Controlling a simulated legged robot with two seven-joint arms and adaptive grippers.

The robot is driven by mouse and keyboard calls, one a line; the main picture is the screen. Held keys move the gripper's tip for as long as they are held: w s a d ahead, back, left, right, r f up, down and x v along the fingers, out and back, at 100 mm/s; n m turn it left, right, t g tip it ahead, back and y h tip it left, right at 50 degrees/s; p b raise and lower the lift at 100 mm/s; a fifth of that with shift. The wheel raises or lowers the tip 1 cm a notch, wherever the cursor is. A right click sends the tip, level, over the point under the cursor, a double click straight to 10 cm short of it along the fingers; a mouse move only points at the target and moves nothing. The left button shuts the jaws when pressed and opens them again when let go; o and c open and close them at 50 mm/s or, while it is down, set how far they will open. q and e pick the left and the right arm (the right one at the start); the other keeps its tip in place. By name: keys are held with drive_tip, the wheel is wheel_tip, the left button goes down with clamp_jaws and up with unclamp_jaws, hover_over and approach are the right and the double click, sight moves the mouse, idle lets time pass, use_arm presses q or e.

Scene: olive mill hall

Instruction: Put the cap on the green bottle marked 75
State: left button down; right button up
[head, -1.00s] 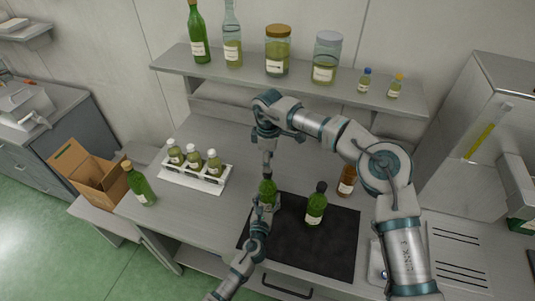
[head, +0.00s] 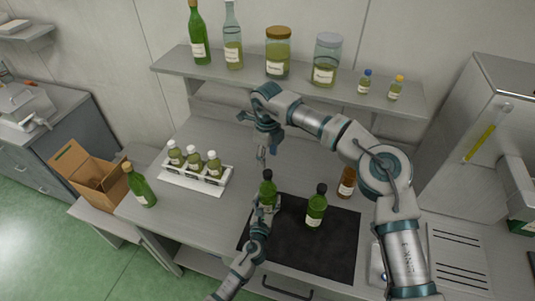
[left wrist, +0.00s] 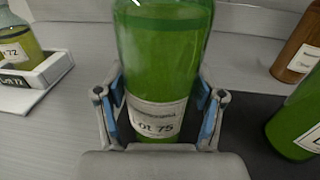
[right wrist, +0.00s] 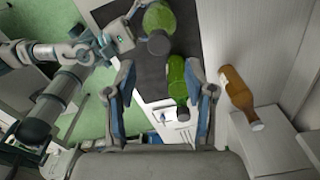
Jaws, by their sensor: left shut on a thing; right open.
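In the head view the bottle (head: 267,190) has a dark top (head: 267,174). The right wrist view shows a round dark cap (right wrist: 160,42) on its neck; I cannot tell how tightly it sits. My right gripper (head: 262,153) is open and empty, above and a little behind the bottle, apart from the cap.
A second green bottle (head: 316,211) with a dark cap stands on the dark mat (head: 290,255). A brown bottle (head: 346,183) stands behind it. A white rack (head: 205,182) with several bottles and another green bottle (head: 141,188) are at left. A shelf (head: 300,88) overhangs the back.

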sight(268, 172)
use_arm(q)
drive_tip(key=shift+f, duration=0.15)
use_arm(e)
drive_tip(key=n, duration=0.3)
drive_tip(key=shift+r, duration=0.1)
drive_tip(key=shift+f, duration=4)
clamp_jaws()
drive_tip(key=shift+d+m, duration=0.1)
drive_tip(key=shift+m, duration=0.8)
drive_tip(key=shift+o, duration=0.8)
unclamp_jaws()
